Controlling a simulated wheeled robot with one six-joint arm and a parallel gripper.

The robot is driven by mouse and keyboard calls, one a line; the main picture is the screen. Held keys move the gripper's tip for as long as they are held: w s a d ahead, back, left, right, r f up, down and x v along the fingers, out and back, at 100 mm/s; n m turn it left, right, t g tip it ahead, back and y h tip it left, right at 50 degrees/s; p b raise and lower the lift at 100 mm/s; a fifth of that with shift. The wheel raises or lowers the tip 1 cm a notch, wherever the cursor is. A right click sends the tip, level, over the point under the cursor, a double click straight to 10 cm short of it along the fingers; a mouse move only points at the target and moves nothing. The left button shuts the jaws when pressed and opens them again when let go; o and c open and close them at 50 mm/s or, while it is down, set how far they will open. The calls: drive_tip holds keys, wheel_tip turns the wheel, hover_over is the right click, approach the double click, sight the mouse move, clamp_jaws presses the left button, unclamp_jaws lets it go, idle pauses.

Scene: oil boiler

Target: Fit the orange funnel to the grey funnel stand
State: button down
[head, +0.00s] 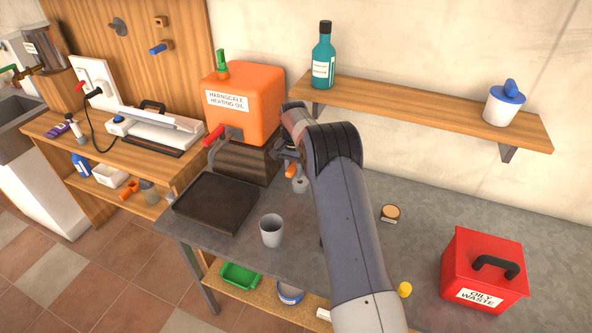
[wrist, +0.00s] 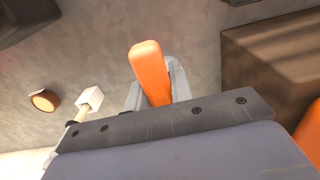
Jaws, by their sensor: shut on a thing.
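My gripper (head: 291,158) is shut on an orange piece, which I take for the orange funnel (wrist: 150,70). In the wrist view its rounded, elongated orange end shows between the two grey fingers. In the head view a small orange part of it (head: 290,170) shows below the gripper, in front of the dark block under the oil tank. A small grey piece (head: 300,185) shows just below it, partly hidden by my arm. I cannot tell whether that is the grey funnel stand, or whether the orange piece touches it.
An orange heating oil tank (head: 245,105) with a red tap stands on a dark block at the back. A black tray (head: 215,203) and a grey cup (head: 271,231) are to the left. A round wooden-topped item (head: 390,213) and red oily waste bin (head: 484,270) are to the right.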

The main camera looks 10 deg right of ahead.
drive_tip(key=shift+f, duration=0.15)
drive_tip(key=shift+f+b, duration=1.5)
drive_tip(key=shift+f, duration=0.8)
drive_tip(key=shift+f+b, duration=0.15)
drive_tip(key=shift+b, duration=0.2)
drive_tip(key=shift+f+b, duration=1.1)
drive_tip(key=shift+f, duration=0.65)
drive_tip(key=c, duration=1.2)
unclamp_jaws()
drive_tip(key=shift+o, duration=0.2)
drive_tip(key=shift+r, duration=0.1)
wheel_tip(320, 180, up, 11)
drive_tip(key=shift+f+b, duration=0.15)
drive_tip(key=shift+b, duration=0.45)
drive_tip(key=shift+f, duration=0.1)
